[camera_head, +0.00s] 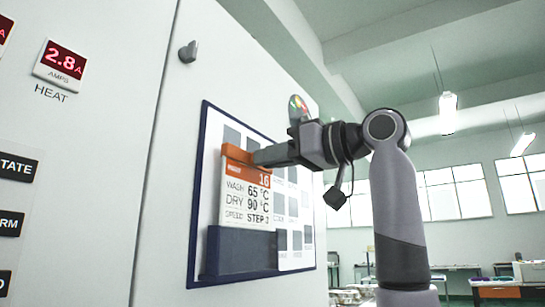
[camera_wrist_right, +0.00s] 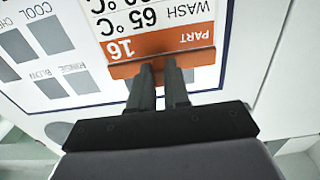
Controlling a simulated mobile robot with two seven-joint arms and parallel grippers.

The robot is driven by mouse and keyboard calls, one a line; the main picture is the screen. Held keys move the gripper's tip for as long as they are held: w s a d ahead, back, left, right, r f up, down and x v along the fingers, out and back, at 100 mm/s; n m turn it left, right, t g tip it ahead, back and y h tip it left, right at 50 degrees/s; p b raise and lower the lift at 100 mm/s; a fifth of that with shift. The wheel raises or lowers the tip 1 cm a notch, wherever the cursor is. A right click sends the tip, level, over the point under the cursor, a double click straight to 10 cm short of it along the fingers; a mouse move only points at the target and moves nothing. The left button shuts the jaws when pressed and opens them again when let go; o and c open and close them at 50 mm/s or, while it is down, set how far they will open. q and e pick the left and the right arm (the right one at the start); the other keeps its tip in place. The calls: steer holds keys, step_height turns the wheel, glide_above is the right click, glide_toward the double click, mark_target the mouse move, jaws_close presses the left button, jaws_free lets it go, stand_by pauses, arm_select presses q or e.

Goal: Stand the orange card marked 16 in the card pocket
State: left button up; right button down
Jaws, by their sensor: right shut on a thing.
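The card marked 16 (camera_head: 244,200) is white with an orange header and an orange grip bar along its top. It is upright against the wall board, its lower edge meeting the top of the dark blue card pocket (camera_head: 240,252). I cannot tell how far the card's lower edge is inside the pocket. My right gripper (camera_head: 258,156) is shut on the card's orange top bar. In the right wrist view the card (camera_wrist_right: 150,42) appears upside down, with the right gripper's fingers (camera_wrist_right: 160,74) on its bar; the pocket is out of that view. My left gripper is not in view.
The blue-edged board (camera_head: 203,150) with grey squares is on a pale cabinet front. A knob (camera_head: 188,52) and a red 2.8 A display (camera_head: 61,63) are to the left. A coloured disc (camera_head: 298,108) shows behind my gripper. Benches stand far right.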

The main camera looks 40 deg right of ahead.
steer(key=shift+f+b, duration=1.85)
steer(key=shift+f, duration=0.4)
steer(key=shift+f+b, duration=1.05)
steer(key=shift+f, duration=0.2)
steer(key=c, duration=1)
jaws_free()
steer(key=b, duration=0.1)
glide_toward(250, 200)
steer(key=s, duration=0.2)
steer(key=shift+w+d, duration=0.1)
steer(key=shift+d, duration=0.25)
